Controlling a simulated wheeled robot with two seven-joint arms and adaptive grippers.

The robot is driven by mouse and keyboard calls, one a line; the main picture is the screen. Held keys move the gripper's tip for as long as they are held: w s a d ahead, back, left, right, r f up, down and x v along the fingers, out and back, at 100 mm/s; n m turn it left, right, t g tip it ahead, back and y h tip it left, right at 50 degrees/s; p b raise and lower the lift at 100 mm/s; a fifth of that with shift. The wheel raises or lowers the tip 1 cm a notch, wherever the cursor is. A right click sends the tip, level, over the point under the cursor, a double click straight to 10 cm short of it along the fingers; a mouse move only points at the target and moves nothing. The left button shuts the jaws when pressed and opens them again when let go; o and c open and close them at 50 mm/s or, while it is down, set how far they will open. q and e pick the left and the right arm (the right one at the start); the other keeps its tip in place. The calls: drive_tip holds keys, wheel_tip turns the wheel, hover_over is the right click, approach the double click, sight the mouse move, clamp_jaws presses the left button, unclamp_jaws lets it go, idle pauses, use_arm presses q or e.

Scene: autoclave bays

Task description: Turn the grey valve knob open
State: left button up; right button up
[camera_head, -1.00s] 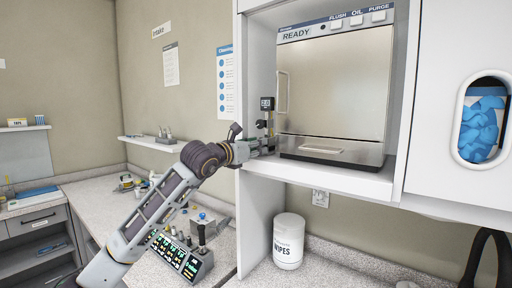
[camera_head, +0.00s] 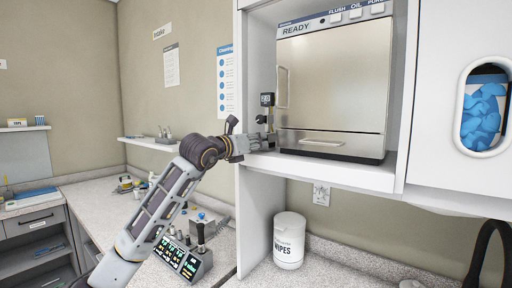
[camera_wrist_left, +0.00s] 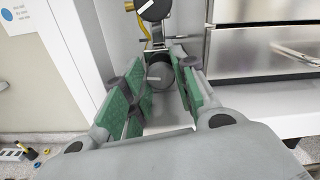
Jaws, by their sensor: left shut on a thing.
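The grey valve knob (camera_wrist_left: 160,76) shows between my left gripper's green-padded fingers in the left wrist view. A light pointer line lies nearly crosswise on its face. My left gripper (camera_wrist_left: 161,92) is shut on the knob, with a finger on either side. In the head view, the left gripper (camera_head: 267,142) reaches into the bay at the autoclave's left side, where its fingers largely hide the knob. My right gripper is not in view.
A dark round dial (camera_wrist_left: 153,9) sits above the knob, beside a yellow hose (camera_wrist_left: 130,6). A small gauge (camera_head: 267,99) stands above the gripper. The autoclave (camera_head: 333,90) is close on the right. The bay's left wall (camera_head: 253,70) is close on the left. A wipes tub (camera_head: 289,242) stands below.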

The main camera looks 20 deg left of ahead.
use_arm(q)
drive_tip(key=shift+n+b, duration=0.6)
drive_tip(key=shift+n, duration=0.4)
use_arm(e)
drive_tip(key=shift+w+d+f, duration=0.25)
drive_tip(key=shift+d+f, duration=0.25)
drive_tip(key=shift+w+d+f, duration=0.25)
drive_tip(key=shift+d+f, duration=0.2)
use_arm(q)
drive_tip(key=o, duration=1)
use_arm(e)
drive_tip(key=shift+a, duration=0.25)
